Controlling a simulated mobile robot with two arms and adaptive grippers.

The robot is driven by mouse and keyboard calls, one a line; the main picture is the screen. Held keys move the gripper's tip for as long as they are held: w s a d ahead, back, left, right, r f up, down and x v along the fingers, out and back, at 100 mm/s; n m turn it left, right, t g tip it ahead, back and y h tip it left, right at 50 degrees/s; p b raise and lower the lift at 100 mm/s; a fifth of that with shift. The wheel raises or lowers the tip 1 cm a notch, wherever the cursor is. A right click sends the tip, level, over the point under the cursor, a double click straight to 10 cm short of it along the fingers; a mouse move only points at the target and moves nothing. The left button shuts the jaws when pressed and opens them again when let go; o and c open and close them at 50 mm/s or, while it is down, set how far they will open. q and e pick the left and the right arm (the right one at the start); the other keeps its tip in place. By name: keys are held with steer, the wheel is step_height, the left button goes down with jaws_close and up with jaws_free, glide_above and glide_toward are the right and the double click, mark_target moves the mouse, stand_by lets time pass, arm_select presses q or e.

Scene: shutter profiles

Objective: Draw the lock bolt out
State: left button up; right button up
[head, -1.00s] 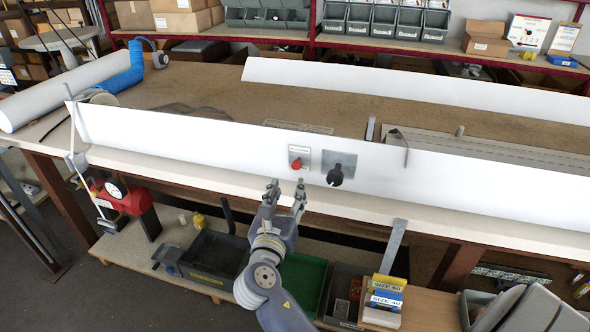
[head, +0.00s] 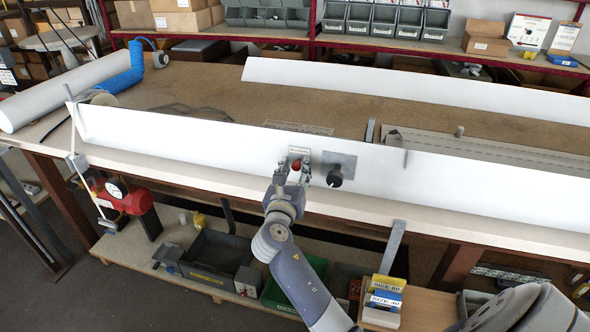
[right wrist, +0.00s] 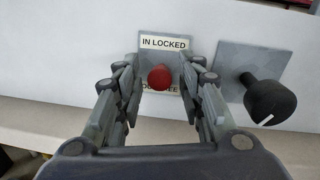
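The lock bolt's red knob (head: 296,167) sits on a small plate (right wrist: 164,43) on the white profile (head: 210,143). In the right wrist view the knob (right wrist: 160,77) stands in front of the plate, whose top line reads "IN LOCKED"; the lower line is partly hidden. My right gripper (head: 293,170) is at the knob, one finger on each side. In the right wrist view the fingers (right wrist: 160,82) are apart, with a gap showing on both sides of the knob. My left gripper is not in view.
A black knob (head: 334,177) with a white mark sits on a grey plate (head: 347,161) just right of the red knob. The profile stands along the bench's front edge. Below is a shelf with a dark crate (head: 210,262) and yellow and blue boxes (head: 388,288).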

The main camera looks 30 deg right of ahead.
jaws_close()
steer(key=shift+p+v, duration=0.8)
steer(key=shift+s+a+r, duration=0.1)
steer(key=shift+s+a, duration=0.1)
steer(key=shift+a, duration=0.25)
steer(key=shift+f, duration=0.25)
steer(key=shift+o, duration=1.8)
jaws_free()
steer(key=shift+s+r, duration=0.15)
